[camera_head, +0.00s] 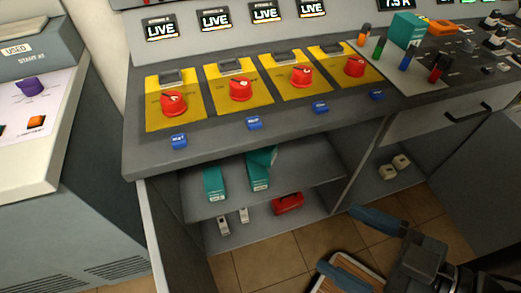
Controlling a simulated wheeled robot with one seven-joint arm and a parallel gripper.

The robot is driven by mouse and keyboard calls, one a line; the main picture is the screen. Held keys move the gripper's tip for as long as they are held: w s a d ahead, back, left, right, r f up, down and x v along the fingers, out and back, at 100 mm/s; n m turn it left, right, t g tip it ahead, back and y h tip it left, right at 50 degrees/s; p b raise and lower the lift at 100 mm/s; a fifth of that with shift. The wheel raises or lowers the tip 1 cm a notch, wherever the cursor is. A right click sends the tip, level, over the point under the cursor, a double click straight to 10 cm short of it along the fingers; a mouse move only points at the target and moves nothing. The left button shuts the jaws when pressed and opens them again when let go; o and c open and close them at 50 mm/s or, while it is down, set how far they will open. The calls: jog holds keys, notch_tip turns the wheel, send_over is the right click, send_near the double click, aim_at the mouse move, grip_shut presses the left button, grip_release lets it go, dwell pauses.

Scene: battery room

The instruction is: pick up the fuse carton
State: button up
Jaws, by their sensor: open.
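Three teal cartons show, and their labels are too small to read, so I cannot tell for sure which is the fuse carton. One teal carton (213,184) stands on the upper shelf under the counter. A second teal carton (258,174) is to its right on that shelf, with another teal piece tilted at its top. The third teal carton (408,29) is on the counter at the upper right. My gripper (335,237) is at the lower right, in front of the cabinet. Its blue fingers are wide apart with nothing between them, away from the cartons.
The counter edge (250,143) overhangs the shelf. Red rotary switches (241,89) on yellow plates and blue tags line the counter. A red box (288,203) and small white items sit on the lower shelf.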

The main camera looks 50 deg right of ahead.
aim_at(275, 154)
jog(key=w+d+f+n+t+b, duration=0.3)
jog(key=w+d+f+n+b, duration=0.15)
jog(key=w+f+n, duration=0.55)
jog(key=w+d+f+n+t+b, duration=0.35)
jog(key=w+f+n+b, duration=0.35)
jog(key=n, duration=0.5)
jog(key=w+d+f+n+g+y+b, duration=0.1)
jog(key=w+d+f+n, duration=0.2)
jog(key=d+f+n, duration=0.1)
jog(key=w+d+f+n+g+y+b, duration=0.1)
jog(key=w+d+f+n+b, duration=0.1)
jog(key=d+n, duration=0.4)
jog(key=w+d+f+n+g+y+b, duration=0.1)
jog(key=w+d+f+n, duration=0.3)
jog(key=d+f+n, duration=0.1)
jog(key=shift+d+f+n+g+b, duration=0.2)
jog(key=shift+d+f, duration=0.2)
jog(key=shift+d, duration=0.2)
jog(key=shift+d+f+n+g+b, duration=0.1)
jog(key=shift+d+f+n, duration=0.1)
jog(key=shift+d+f, duration=0.3)
jog(key=shift+w+d, duration=0.3)
jog(key=shift+w, duration=0.55)
jog(key=w, duration=0.2)
jog(key=w+a, duration=0.1)
jog(key=w, duration=0.4)
jog(key=shift+a+r+b, duration=0.15)
jog(key=shift+a+b, duration=0.15)
jog(key=c, duration=1.6)
